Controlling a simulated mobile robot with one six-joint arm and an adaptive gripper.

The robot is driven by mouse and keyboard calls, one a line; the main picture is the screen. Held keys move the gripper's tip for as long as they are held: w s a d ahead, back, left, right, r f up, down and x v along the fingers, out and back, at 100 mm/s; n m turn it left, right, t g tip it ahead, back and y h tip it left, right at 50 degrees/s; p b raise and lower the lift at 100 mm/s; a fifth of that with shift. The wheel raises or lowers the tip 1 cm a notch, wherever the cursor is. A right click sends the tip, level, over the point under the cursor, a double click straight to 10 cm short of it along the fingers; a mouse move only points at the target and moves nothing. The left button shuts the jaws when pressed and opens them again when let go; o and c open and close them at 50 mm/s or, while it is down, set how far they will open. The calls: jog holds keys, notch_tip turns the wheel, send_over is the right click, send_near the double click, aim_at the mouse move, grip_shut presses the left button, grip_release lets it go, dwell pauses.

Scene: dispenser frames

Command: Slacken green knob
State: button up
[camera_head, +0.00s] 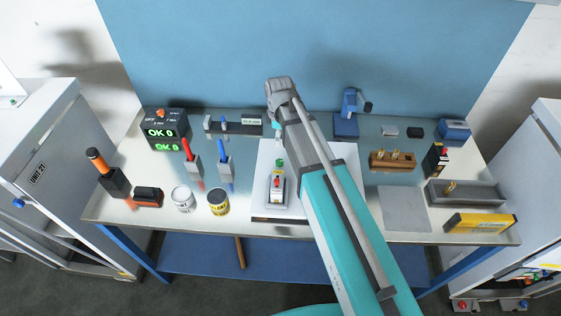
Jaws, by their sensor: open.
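A small dispenser unit (276,187) with a grey and white body and red and yellow parts stands on a white board (260,208) at the middle of the bench. The green knob (279,163) is at its far, upper end. My arm reaches over the board from the lower right, and its wrist is above the far part of the bench. My gripper (277,130) is only partly seen below the wrist, beyond the knob in the picture. It is open and appears apart from the knob. Its fingertips are too small and covered to make out.
Left of the board stand two tins (218,203), screwdrivers in blocks (194,165) and a black display (164,130) reading OK 0. On the right are a wooden block (392,161), a grey tray (466,194) and a yellow level (480,223). A blue wall closes the back.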

aim_at(280, 161)
jog(key=shift+f+b, duration=6.35)
jog(key=shift+f, duration=0.2)
jog(key=c, duration=1)
jog(key=shift+d, duration=0.15)
grip_shut()
